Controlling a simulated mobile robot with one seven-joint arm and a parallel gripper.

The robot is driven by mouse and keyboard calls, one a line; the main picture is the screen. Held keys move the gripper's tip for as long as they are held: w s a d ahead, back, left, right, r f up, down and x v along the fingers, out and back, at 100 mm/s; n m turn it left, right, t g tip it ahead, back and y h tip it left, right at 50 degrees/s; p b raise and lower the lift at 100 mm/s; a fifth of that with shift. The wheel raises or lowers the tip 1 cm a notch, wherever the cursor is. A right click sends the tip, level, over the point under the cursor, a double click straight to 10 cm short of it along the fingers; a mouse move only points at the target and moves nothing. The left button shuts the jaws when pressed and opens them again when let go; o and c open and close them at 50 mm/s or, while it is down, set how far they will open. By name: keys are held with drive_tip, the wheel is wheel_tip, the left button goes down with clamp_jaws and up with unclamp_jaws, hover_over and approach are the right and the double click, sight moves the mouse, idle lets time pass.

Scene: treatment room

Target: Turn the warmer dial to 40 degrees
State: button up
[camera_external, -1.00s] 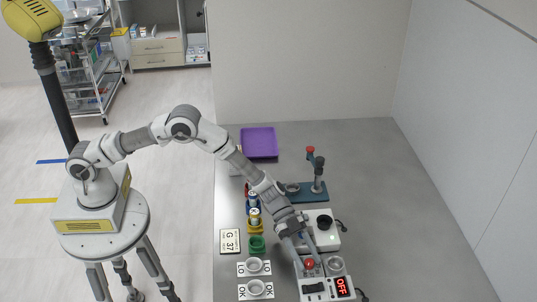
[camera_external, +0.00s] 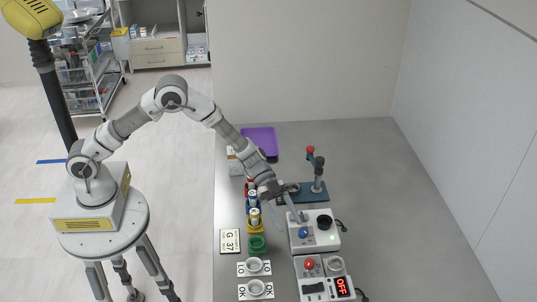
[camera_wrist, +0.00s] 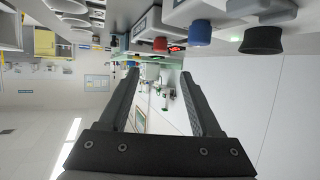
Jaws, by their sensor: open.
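A white box (camera_external: 328,240) on the grey bench carries a black dial (camera_external: 323,222) and a blue knob (camera_external: 303,233). The black dial also shows at the upper right of the wrist view (camera_wrist: 263,40), with the blue knob (camera_wrist: 200,33) left of it. A separate unit in front has a red knob (camera_external: 309,264) and a display (camera_external: 343,287) that reads OFF. The frames do not show which knob is the warmer dial, and no degree marks are legible. My gripper (camera_external: 290,222) is open and empty, above the left side of the white box, apart from the knobs.
A teal stand with a red-topped lever (camera_external: 318,187) is behind the white box. Coloured holders with small bottles (camera_external: 254,218), a G 37 card (camera_external: 230,241) and rings on LO and OK cards (camera_external: 256,289) line the left. The bench's right side is clear.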

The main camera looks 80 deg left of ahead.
drive_tip(key=shift+v, duration=2.35)
drive_tip(key=w+d+r+n+t+y+p, duration=0.1)
drive_tip(key=w+r+t+y, duration=0.1)
drive_tip(key=w, duration=0.3)
drive_tip(key=w+d+r+n+t+y+p, duration=0.1)
drive_tip(key=w+d+r+t+y, duration=0.1)
drive_tip(key=w, duration=0.3)
drive_tip(key=n+g+y+p, duration=0.3)
drive_tip(key=g+y, duration=0.2)
drive_tip(key=g, duration=0.1)
approach(309, 261)
drive_tip(key=x, duration=0.8)
drive_tip(key=shift+d+f, duration=0.25)
drive_tip(key=shift+m, duration=0.3)
clamp_jaws()
